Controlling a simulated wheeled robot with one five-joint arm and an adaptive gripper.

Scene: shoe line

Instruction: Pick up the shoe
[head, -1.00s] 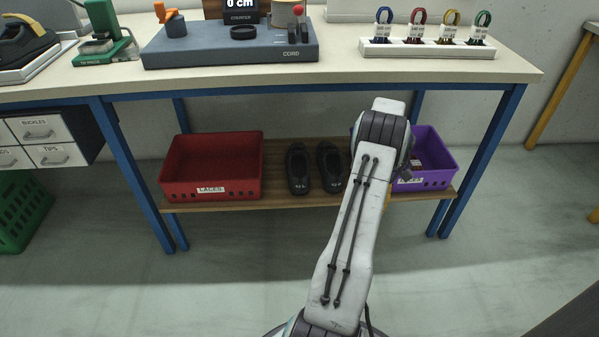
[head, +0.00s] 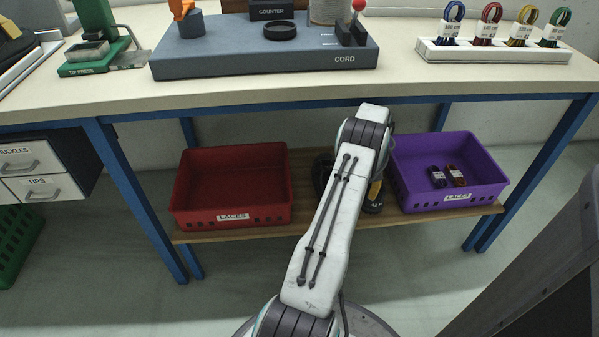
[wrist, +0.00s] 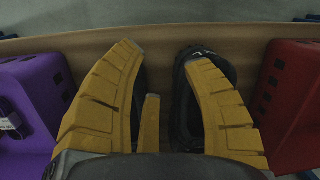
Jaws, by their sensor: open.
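Two black shoes lie side by side on the wooden lower shelf. In the head view my arm covers much of them; part of the left shoe (head: 322,172) and the toe of the right shoe (head: 374,207) show. My gripper (wrist: 163,52) has yellow fingers and is open with nothing held. In the wrist view, which is turned around, its right finger lies over one shoe (wrist: 183,95). Its left finger mostly hides the other, of which a dark strip (wrist: 137,105) shows. Contact cannot be told. In the head view a yellow finger (head: 375,188) shows beside my arm at the right shoe.
A red crate (head: 232,188) stands left of the shoes and a purple crate (head: 420,196) with small bundles stands right. The wooden shelf (head: 260,228) lies under a workbench (head: 230,97) with blue legs. The tabletop overhangs the shoes. Open floor lies in front.

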